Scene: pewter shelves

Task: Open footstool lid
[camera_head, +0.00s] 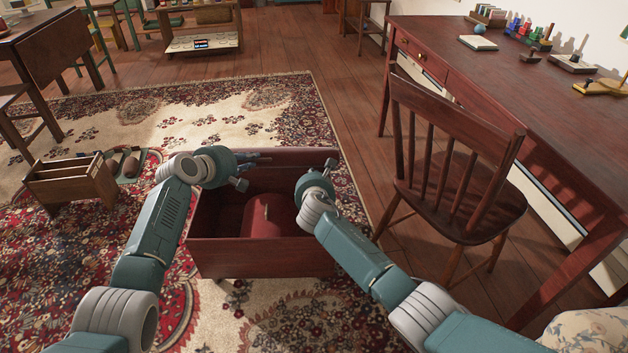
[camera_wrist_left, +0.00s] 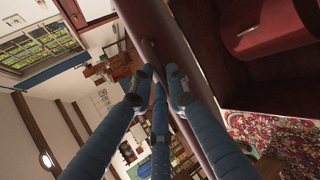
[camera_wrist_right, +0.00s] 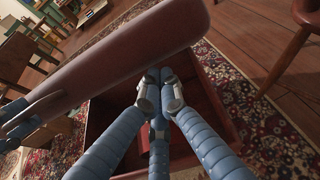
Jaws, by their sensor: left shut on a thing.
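The footstool is a dark red wooden box (camera_head: 262,250) on the rug, open at the top. Its padded lid (camera_head: 300,155) stands raised at the far side; the lid's edge crosses the left wrist view (camera_wrist_left: 192,90) and the right wrist view (camera_wrist_right: 120,62). A red rounded object (camera_head: 266,215) lies inside the box. My left gripper (camera_head: 256,163) is shut on the lid's edge, at its left part. My right gripper (camera_head: 331,172) is by the lid's right end; its fingertips (camera_wrist_right: 160,76) are close together near the lid, and contact is unclear.
A wooden chair (camera_head: 455,165) stands close on the right, before a long desk (camera_head: 480,60) with small items on it. A wooden crate (camera_head: 72,182) is on the rug at the left. Bare floor (camera_head: 290,45) lies beyond the rug.

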